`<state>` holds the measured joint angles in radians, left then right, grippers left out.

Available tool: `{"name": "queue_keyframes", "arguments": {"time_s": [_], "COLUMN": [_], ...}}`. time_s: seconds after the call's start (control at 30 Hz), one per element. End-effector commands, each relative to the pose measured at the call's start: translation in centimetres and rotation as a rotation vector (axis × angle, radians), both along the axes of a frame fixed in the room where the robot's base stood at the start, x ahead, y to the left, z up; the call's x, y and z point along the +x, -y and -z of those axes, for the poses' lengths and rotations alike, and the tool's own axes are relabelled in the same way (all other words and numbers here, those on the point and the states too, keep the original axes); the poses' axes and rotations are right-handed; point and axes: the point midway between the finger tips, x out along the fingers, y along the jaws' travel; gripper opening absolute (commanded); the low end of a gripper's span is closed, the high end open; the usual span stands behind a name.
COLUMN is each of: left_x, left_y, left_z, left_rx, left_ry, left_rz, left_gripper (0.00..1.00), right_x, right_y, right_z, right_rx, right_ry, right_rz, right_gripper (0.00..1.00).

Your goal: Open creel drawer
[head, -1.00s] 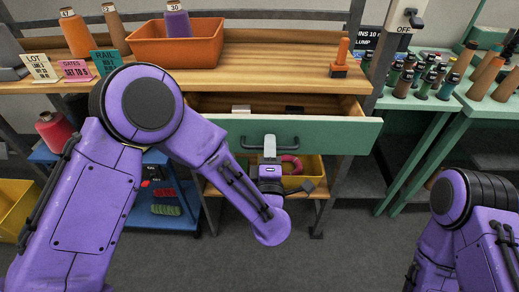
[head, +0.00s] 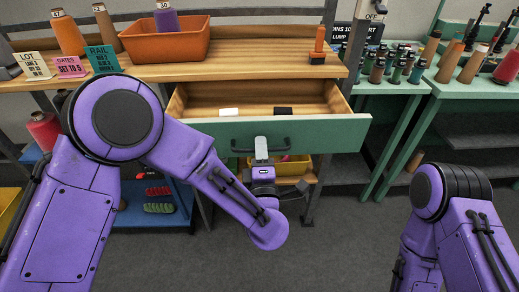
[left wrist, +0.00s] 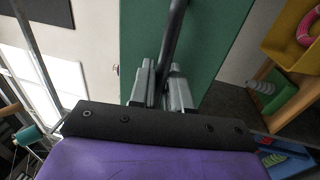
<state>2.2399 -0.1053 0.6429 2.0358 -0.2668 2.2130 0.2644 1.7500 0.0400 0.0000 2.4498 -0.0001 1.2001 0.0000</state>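The creel drawer (head: 335,134) has a green front and a wooden inside, and it stands pulled out from under the wooden table. A white block (head: 229,112) and a dark block (head: 283,111) lie inside it. Its dark bar handle (head: 285,145) is on the middle of the front. My left gripper (head: 262,147) is at the handle. In the left wrist view, the handle bar (left wrist: 174,40) passes between the fingers of my left gripper (left wrist: 163,88), which look closed on it. My right arm shows at lower right, but its gripper is out of view.
The wooden table (head: 250,65) carries an orange bin (head: 165,42), cones, sign cards and an orange-handled tool (head: 318,45). A green table (head: 480,85) with spools stands at right. A yellow bin (head: 297,166) sits below the drawer. Floor in front is clear.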

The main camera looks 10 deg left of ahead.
Motion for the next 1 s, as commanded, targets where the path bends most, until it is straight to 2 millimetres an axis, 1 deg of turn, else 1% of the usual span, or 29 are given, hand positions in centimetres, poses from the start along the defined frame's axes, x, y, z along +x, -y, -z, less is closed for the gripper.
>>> {"name": "queue_keyframes", "arguments": {"time_s": [0.03,0.07,0.3,0.4,0.47,0.7,0.8,0.9,1.0], "left_x": [0.0,0.0,0.0,-0.5,-1.4,-6.9,-8.7,-9.8,-10.2], "left_y": [-0.1,-0.1,-0.1,0.1,0.3,1.3,1.6,1.7,1.7], "left_z": [0.0,0.0,0.0,0.2,0.5,1.6,1.9,2.0,2.0], "left_rx": [0.000,0.000,0.000,0.000,0.001,0.003,0.003,0.001,0.001], "left_ry": [0.000,0.000,0.000,0.000,0.000,0.000,0.001,0.000,0.000], "left_rz": [-0.002,-0.002,-0.001,0.001,0.003,0.005,0.003,0.000,-0.002], "left_gripper": [0.24,0.30,0.30,0.30,0.30,0.30,0.30,0.30,0.30], "right_x": [0.0,0.0,0.0,0.0,0.0,0.0,0.0,0.0,0.0], "right_y": [0.0,0.0,0.0,0.0,0.0,0.0,0.0,0.0,0.0], "right_z": [0.0,0.0,0.0,0.2,0.5,1.9,2.2,2.4,2.4], "right_rx": [0.000,0.000,0.000,0.000,0.000,0.000,0.000,0.000,0.000], "right_ry": [0.000,0.000,0.000,0.000,0.000,0.000,0.000,0.000,0.000], "right_rz": [0.000,0.000,0.000,0.000,0.000,0.000,0.000,0.000,0.000], "right_gripper": [0.48,0.48,0.48,0.48,0.48,0.48,0.48,0.48,0.48]}}
